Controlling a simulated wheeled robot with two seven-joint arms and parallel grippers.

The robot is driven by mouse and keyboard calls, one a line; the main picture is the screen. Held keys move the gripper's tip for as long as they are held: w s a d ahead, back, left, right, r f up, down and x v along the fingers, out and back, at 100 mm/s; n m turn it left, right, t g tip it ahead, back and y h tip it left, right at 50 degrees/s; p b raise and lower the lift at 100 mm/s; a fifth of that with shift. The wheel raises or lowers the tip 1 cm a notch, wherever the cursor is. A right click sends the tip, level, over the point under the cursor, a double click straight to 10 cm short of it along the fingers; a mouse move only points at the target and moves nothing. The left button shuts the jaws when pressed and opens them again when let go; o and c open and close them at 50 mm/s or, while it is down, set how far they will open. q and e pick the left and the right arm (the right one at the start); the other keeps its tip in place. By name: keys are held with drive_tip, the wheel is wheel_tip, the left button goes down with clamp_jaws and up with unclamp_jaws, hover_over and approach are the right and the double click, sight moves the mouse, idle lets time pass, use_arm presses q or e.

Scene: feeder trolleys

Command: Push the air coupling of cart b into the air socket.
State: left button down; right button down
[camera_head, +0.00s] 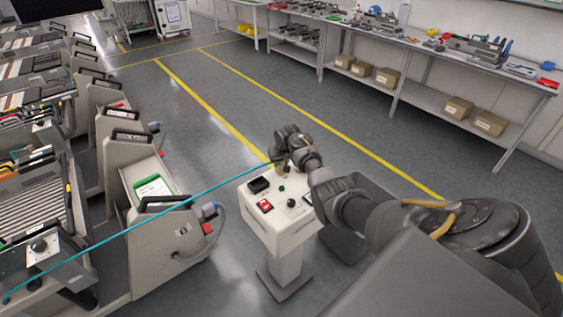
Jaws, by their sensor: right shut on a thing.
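My right gripper (281,168) is shut above the back edge of a white pedestal box (284,232). It holds the air coupling at the end of a thin teal hose (150,212). The coupling is small and mostly covered by the fingers; a yellowish bit shows below them. The hose runs taut from the cart at the lower left (40,250) up to the gripper. I cannot make out the air socket, nor whether the coupling touches it. My left gripper is not in view.
The pedestal top carries a red switch (265,206), a black knob (291,202) and a green button (281,188). Several feeder trolleys (165,245) with black handles stand at the left. A workbench (440,60) runs along the back right. The floor (200,110) between is clear.

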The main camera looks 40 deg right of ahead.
drive_tip(key=c, duration=0.9)
unclamp_jaws()
drive_tip(key=shift+c, duration=0.2)
drive_tip(key=shift+s+a+r, duration=0.1)
drive_tip(key=shift+r, duration=0.25)
drive_tip(key=v, duration=1)
